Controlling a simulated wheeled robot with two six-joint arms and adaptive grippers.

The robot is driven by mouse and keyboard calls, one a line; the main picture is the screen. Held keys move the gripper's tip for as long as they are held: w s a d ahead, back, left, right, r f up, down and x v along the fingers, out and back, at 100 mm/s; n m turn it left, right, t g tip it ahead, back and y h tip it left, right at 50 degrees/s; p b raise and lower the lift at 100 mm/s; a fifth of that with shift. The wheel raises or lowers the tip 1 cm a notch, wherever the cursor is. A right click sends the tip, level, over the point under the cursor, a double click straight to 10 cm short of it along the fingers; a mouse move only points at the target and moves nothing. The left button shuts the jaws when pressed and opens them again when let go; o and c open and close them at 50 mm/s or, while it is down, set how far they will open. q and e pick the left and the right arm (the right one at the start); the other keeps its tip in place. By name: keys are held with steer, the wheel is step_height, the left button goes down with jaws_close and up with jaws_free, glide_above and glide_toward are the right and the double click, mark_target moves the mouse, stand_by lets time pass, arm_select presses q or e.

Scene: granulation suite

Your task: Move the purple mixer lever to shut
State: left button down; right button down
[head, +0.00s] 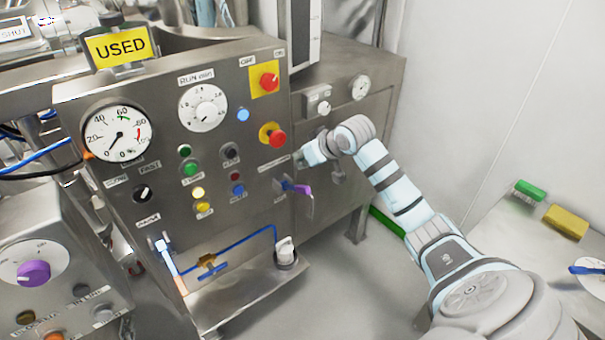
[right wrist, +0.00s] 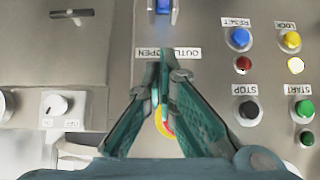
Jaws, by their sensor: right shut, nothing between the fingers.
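The purple mixer lever (head: 302,190) sits low on the right part of the steel control panel. Its handle points right from a blue pivot (head: 286,185). In the right wrist view, which is upside down, a blue part (right wrist: 162,7) at the top edge appears to belong to it. My right gripper (head: 300,157) is above the lever and apart from it, by the panel's right edge. My left gripper is not in view.
A red stop knob (head: 277,138) is just above my right gripper. Several coloured buttons are left of the lever. A white-capped fitting (head: 286,252) and blue tubing are below it. A purple knob (head: 33,271) is on a separate box at far left.

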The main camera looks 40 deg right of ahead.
mark_target(301, 186)
steer(key=x, duration=0.3)
steer(key=shift+a+f, duration=0.2)
steer(key=shift+f, duration=0.1)
steer(key=shift+s+a+f+p, duration=0.1)
steer(key=shift+s+f+p, duration=0.25)
steer(key=shift+s+f, duration=0.85)
steer(key=shift+f, duration=0.15)
steer(key=shift+w, duration=0.15)
steer(key=shift+f, duration=0.1)
